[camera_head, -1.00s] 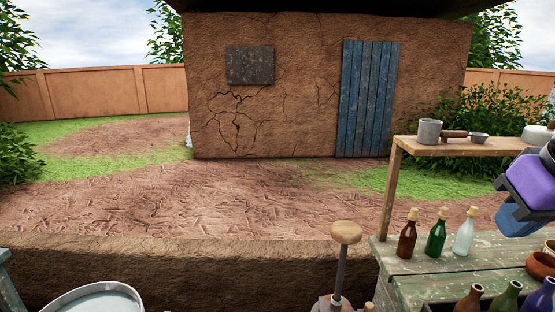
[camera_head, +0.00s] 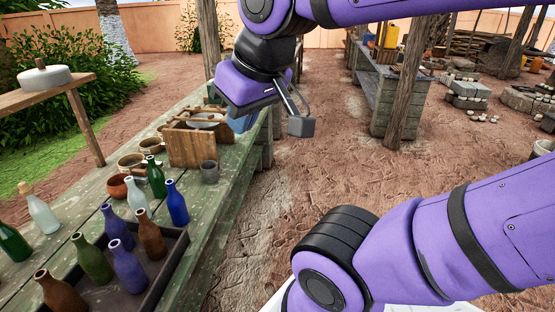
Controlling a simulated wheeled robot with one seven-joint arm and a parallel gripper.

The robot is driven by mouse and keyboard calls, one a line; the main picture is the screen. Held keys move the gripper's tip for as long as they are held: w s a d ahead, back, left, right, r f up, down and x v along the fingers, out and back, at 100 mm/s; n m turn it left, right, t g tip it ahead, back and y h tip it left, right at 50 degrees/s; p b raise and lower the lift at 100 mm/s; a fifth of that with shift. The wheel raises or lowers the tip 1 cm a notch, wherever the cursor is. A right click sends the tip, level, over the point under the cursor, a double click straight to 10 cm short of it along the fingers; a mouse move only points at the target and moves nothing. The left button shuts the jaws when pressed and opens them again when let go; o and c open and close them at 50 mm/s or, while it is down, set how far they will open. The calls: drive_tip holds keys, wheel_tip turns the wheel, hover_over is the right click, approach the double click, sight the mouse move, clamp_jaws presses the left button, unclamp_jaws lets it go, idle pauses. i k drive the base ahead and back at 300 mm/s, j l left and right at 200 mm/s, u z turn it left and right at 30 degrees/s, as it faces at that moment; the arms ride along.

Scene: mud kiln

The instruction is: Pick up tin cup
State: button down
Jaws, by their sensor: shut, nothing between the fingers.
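A small grey cup (camera_head: 209,172), which looks like metal, stands upright on the green worn table (camera_head: 205,240), near its right edge and in front of a wooden crate. My gripper (camera_head: 241,123) hangs above the far part of the table, pointing down, beyond and to the right of the cup in the picture. It is apart from the cup. The gripper is shut and empty; its fingertips are small and partly hidden by its purple body.
The wooden crate (camera_head: 190,148) stands behind the cup. Clay bowls (camera_head: 131,163) and a green bottle (camera_head: 156,178) are to its left. A dark tray (camera_head: 172,262) with several bottles is nearer. A raised shelf (camera_head: 40,92) stands at the left. The ground right of the table is open.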

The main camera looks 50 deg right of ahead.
sight(210, 172)
drive_tip(key=l+z, duration=0.45)
drive_tip(key=u, duration=0.4)
drive_tip(key=i+l+u, duration=0.1)
drive_tip(key=l+u, duration=0.6)
drive_tip(key=u, duration=0.2)
drive_tip(key=l+u, duration=0.45)
drive_tip(key=l, duration=0.55)
drive_tip(key=k+l+u, duration=0.15)
drive_tip(key=l, duration=1)
drive_tip(key=k+l+u, duration=0.15)
drive_tip(key=l, duration=0.4)
